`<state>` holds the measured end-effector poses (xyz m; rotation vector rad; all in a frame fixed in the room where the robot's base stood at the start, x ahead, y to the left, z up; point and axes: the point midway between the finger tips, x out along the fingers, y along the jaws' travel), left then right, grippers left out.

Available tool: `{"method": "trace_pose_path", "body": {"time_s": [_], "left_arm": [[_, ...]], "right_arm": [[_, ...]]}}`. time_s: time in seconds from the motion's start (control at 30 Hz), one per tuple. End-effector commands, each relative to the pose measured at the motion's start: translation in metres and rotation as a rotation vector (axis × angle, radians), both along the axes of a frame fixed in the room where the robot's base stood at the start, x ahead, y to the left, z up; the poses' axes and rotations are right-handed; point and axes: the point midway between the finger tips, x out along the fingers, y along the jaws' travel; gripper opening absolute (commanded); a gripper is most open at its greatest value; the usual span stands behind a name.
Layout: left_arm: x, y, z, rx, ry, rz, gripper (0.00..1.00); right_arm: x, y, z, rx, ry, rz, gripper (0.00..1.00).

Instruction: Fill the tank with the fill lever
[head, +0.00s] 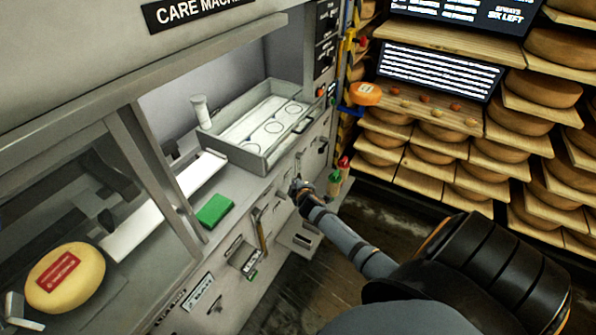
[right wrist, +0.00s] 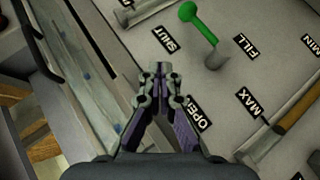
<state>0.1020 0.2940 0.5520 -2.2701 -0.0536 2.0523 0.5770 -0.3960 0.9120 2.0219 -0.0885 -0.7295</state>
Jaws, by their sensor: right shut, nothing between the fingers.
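The fill lever (right wrist: 203,30) has a green knob and a grey base beside the FILL label in the right wrist view. Its knob points to the upper left, on the side of the SHUT label (right wrist: 168,38). The OPEN label (right wrist: 198,113) is lower down. My right gripper (right wrist: 160,75) is shut and empty, apart from the lever and to the left of its base in the picture. In the head view my right gripper (head: 297,188) is at the machine's front panel, and I cannot make out the lever there. I cannot tell for certain which part is the tank. My left gripper is not in view.
A green block (head: 215,210) and a yellow cheese wheel (head: 65,278) lie further left. A wooden-handled lever (right wrist: 293,115) is near the MAX label. Cheese shelves (head: 440,115) stand at right.

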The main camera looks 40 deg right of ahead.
Motion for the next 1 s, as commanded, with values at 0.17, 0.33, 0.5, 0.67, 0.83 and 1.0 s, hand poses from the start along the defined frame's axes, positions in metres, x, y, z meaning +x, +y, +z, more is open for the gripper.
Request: {"method": "trace_pose_path", "body": {"time_s": [0.17, 0.33, 0.5, 0.67, 0.83, 1.0], "left_arm": [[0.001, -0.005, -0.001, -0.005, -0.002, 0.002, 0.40], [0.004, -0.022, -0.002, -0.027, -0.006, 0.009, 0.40], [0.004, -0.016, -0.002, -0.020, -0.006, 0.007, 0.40], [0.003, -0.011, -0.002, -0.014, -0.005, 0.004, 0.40], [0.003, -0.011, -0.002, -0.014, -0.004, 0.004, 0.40], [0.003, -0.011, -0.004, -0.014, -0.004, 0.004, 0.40]], "right_arm": [[-0.023, 0.004, 0.018, -0.003, 0.000, 0.001, 0.00], [-0.032, 0.007, 0.026, -0.002, 0.001, 0.001, 0.00], [-0.032, 0.007, 0.027, 0.000, 0.000, 0.000, 0.00], [-0.032, 0.007, 0.027, -0.001, 0.000, 0.000, 0.00], [-0.032, 0.007, 0.027, -0.001, 0.000, 0.000, 0.00], [-0.039, 0.006, 0.007, 0.024, 0.025, -0.011, 0.00]]}}
